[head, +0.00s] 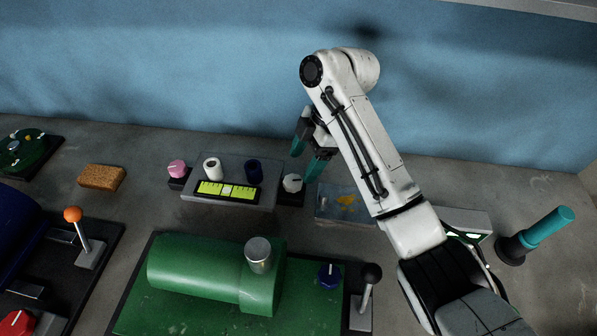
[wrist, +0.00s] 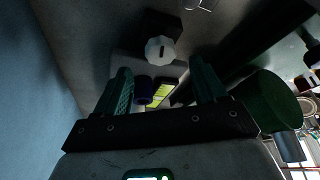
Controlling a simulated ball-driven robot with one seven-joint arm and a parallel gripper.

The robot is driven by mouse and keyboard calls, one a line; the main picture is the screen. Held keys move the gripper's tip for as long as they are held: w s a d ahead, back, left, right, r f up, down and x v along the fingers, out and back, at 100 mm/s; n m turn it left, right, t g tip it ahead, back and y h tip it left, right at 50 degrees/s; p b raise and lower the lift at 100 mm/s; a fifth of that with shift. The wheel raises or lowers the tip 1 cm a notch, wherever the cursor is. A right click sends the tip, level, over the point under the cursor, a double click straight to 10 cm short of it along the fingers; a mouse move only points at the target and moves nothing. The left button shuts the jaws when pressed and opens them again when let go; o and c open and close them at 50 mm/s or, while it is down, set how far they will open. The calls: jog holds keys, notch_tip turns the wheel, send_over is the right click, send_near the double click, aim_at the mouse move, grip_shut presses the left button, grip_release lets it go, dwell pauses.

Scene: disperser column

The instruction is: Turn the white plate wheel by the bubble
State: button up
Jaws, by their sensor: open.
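The white plate wheel (head: 292,183) is a small ribbed knob with a dark line on its face, on a dark block at the right end of the grey plate (head: 188,193). The bubble (head: 228,190) is a yellow-green level strip with a pale middle on that plate. My gripper (head: 305,160) is open, its teal fingers apart and near the wheel, not seen touching it. In the wrist view the white wheel (wrist: 160,50) shows beyond and between the two fingertips (wrist: 160,72), and the bubble (wrist: 161,93) shows between the fingers.
A pink knob (head: 177,168) sits at the plate's left end. A clear box (head: 343,205) lies right of the wheel. A green cylinder (head: 205,273) lies in front.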

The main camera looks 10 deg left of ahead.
jog(key=v, duration=0.5)
jog(key=shift+d+r, duration=0.1)
jog(key=shift+r, duration=0.2)
